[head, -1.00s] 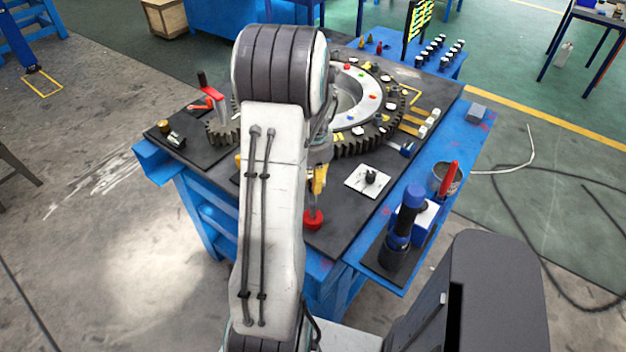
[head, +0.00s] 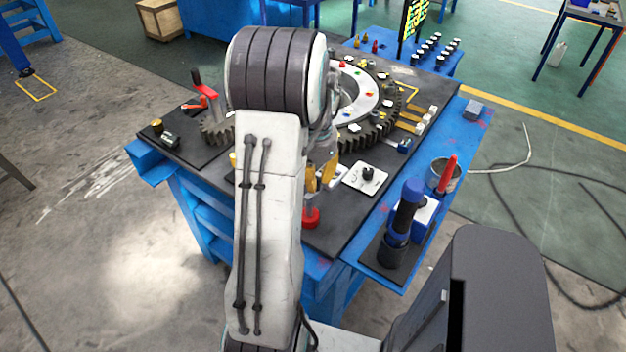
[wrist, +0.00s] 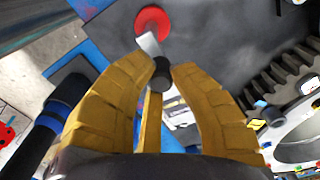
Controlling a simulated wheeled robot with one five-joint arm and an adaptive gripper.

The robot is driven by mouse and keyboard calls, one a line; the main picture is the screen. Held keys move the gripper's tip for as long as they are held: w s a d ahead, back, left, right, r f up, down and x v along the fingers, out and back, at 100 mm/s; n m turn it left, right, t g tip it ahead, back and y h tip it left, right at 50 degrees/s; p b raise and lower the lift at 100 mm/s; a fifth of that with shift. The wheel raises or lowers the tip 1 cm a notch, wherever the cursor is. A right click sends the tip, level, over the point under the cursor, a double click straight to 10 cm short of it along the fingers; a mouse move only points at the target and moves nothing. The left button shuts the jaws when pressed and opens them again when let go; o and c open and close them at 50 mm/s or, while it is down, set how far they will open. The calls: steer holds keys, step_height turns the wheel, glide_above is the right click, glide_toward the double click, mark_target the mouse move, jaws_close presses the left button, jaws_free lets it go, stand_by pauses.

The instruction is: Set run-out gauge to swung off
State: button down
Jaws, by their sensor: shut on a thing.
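My gripper (wrist: 163,72) has its yellow fingertips closed around a dark round knob (wrist: 161,80) in the wrist view. A short pale lever (wrist: 149,44) runs from the knob toward a round red base (wrist: 152,22). This piece seems to be the run-out gauge; I cannot read its setting. In the head view the red base (head: 310,217) stands near the front edge of the dark bench top, just below my gripper (head: 318,188). My arm hides part of the bench there, and the knob is not clear in that view.
A large toothed gear ring (head: 372,137) lies behind and right of my gripper. A white plate with a black knob (head: 366,176) is close on the right. A blue-and-black handled tool (head: 405,217) stands on the right ledge. A red-handled crank (head: 204,86) is at the left.

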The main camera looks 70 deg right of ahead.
steer(key=m, duration=0.3)
steer(key=s+m+b, duration=0.1)
steer(key=m, duration=0.1)
steer(key=shift+a+f, duration=0.15)
steer(key=shift+a, duration=0.25)
steer(key=shift+m, duration=0.3)
steer(key=c, duration=1.1)
jaws_free()
steer(key=shift+d+r, duration=0.1)
steer(key=shift+r, duration=0.1)
step_height(320, 180, up, 12)
steer(key=shift+f, duration=0.1)
stand_by(0.3)
